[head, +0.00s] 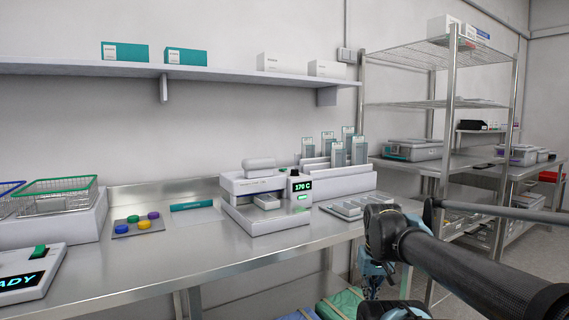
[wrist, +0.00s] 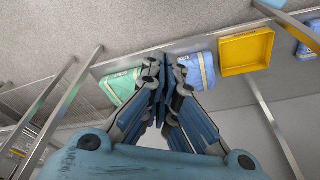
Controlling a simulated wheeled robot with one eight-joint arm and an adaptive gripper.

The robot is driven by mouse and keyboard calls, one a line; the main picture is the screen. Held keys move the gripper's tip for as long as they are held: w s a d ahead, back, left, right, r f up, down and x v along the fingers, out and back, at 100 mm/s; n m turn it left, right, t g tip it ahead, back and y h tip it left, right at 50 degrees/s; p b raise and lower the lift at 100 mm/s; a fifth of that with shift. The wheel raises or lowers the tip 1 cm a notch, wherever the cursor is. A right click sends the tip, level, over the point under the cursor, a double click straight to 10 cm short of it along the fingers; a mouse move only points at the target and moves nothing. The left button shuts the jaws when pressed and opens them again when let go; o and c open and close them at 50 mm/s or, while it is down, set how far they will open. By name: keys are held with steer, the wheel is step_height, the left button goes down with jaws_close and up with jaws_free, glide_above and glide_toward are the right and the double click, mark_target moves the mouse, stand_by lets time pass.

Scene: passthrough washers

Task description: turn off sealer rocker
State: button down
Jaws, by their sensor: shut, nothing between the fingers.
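The white sealer (head: 265,200) stands on the steel counter, with a dark display reading 170 C (head: 302,186) at its right side. A small green lit part (head: 302,197), which looks like its rocker, sits just below the display. My gripper (head: 372,283) hangs at the counter's front edge, to the right of and lower than the sealer, apart from it. In the wrist view my gripper (wrist: 165,68) points down towards the floor area, its fingers together and empty. The sealer is not in the wrist view.
Another white device (head: 30,272) at the far left has a green switch and a display ending in "ADY". A tray of pouches (head: 350,207) lies right of the sealer. A yellow bin (wrist: 246,52) and wrapped packs (wrist: 120,86) are below. A wire rack (head: 448,130) stands right.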

steer(key=w+a+r+n+t+y, duration=0.15)
steer(key=w+a+r, duration=0.35)
steer(key=w+r, duration=0.8)
steer(key=w+a+r+n, duration=0.2)
steer(key=w+a+r, duration=0.2)
steer(key=w+r, duration=0.95)
steer(key=w+a+r+n+t+y, duration=0.1)
steer(key=w+a+r, duration=0.6)
steer(key=w, duration=0.3)
steer(key=w+a+r+n+y, duration=0.1)
steer(key=w+a+r+n, duration=0.1)
steer(key=w+a+r, duration=0.6)
steer(key=w, duration=0.3)
steer(key=shift+w+t, duration=0.25)
steer(key=shift+t, duration=0.1)
steer(key=shift+f, duration=0.1)
steer(key=x, duration=0.9)
steer(key=shift+a+f, duration=0.15)
steer(key=shift+a, duration=0.1)
step_height(320, 180, down, 3)
steer(key=shift+d+f, duration=0.1)
steer(key=shift+s+f, duration=0.15)
steer(key=shift+f, duration=0.45)
steer(key=shift+d+f+y, duration=0.1)
steer(key=shift+y, duration=0.15)
